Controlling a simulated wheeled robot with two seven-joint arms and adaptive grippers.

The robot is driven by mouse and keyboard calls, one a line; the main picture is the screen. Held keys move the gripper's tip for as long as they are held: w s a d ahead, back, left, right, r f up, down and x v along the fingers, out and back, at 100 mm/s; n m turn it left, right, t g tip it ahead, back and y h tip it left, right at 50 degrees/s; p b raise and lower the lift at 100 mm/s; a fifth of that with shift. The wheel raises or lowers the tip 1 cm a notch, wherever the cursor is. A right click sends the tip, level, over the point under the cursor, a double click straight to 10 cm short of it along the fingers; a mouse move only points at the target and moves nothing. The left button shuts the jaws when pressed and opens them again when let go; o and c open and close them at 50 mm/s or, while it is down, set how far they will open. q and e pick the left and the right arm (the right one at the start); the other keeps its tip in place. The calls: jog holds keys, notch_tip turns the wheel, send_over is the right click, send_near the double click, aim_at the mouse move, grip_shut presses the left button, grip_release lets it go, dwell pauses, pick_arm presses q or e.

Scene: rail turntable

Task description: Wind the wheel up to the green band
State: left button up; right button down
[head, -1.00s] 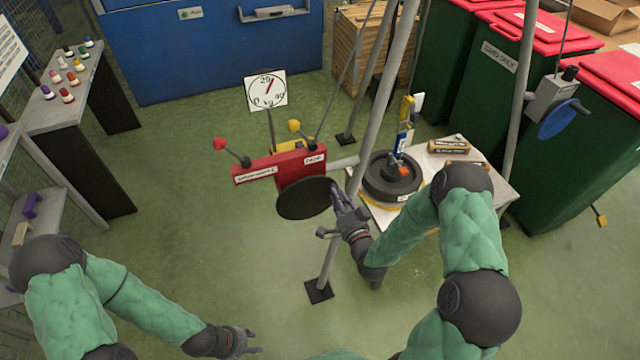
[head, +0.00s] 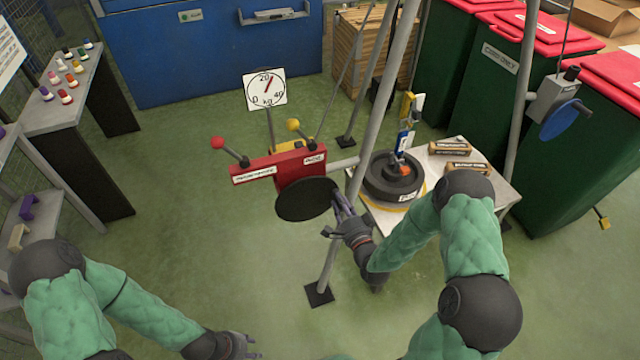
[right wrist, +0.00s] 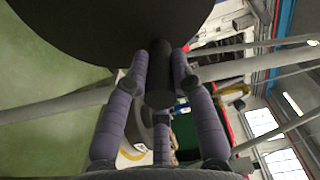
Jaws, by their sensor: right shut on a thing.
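A black round wheel (head: 305,200) sits on the front of a red winch housing (head: 290,164). My right gripper (head: 342,203) is at the wheel's right edge. In the right wrist view its purple-grey fingers (right wrist: 161,95) close around a dark cylindrical handle (right wrist: 159,75) that stands out from the wheel (right wrist: 110,25). A white dial (head: 265,90) marked 0, 20, 40 kg stands behind, its red needle a little right of 20. I cannot make out a green band. My left gripper (head: 243,346) is low in the head view, away from the wheel; its opening is unclear.
Black weights (head: 391,188) stand on a pale table (head: 480,185) beside boxes, under a hook. Grey frame legs (head: 328,255) rise close to my right gripper. A blue wheel (head: 560,119) hangs at right, before green bins (head: 585,150).

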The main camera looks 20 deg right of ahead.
jog(key=shift+s+f, duration=0.15)
jog(key=shift+f, duration=0.25)
